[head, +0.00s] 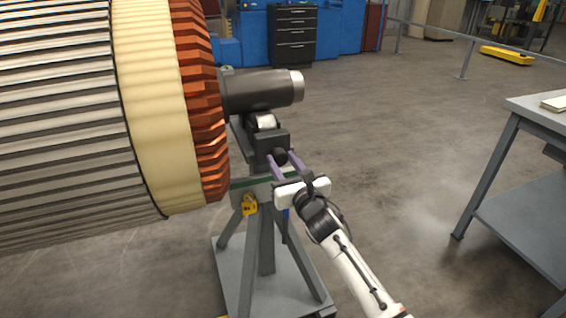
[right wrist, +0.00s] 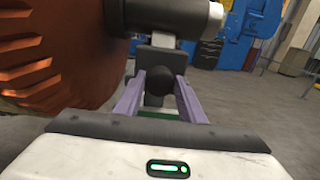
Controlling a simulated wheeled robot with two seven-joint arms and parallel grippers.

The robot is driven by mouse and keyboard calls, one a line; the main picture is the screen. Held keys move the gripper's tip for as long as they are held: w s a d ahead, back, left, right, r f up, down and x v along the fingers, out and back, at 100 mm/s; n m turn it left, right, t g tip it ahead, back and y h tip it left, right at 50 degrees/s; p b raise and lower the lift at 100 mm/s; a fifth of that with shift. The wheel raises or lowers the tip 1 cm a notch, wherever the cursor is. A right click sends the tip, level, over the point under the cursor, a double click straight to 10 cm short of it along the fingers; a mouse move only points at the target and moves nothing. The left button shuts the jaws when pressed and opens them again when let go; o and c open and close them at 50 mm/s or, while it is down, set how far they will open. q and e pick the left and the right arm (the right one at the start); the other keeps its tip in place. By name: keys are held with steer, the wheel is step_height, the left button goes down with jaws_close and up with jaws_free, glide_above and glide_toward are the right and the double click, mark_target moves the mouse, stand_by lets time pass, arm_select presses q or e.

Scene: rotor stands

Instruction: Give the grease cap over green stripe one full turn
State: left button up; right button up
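The grease cap is a small round black knob (head: 279,156) on the front of the dark bearing block, above a green stripe (head: 240,190) on the stand. It also shows in the right wrist view as a black knob (right wrist: 159,81), with part of the green stripe (right wrist: 160,115) below it. My right gripper (head: 283,160) reaches up to the cap with its two purple fingers apart. In the right wrist view, the fingers (right wrist: 159,88) lie left and right of the cap, with a narrow gap on each side. My left gripper is out of view.
A large rotor with an orange-copper winding (head: 200,110) fills the left, its grey shaft (head: 265,90) resting above the block. A yellow padlock (head: 249,206) hangs on the stand (head: 228,270). A grey workbench (head: 535,110) stands at the right. Floor between is clear.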

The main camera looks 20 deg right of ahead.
steer(key=c, duration=0.5)
steer(key=shift+m, duration=0.4)
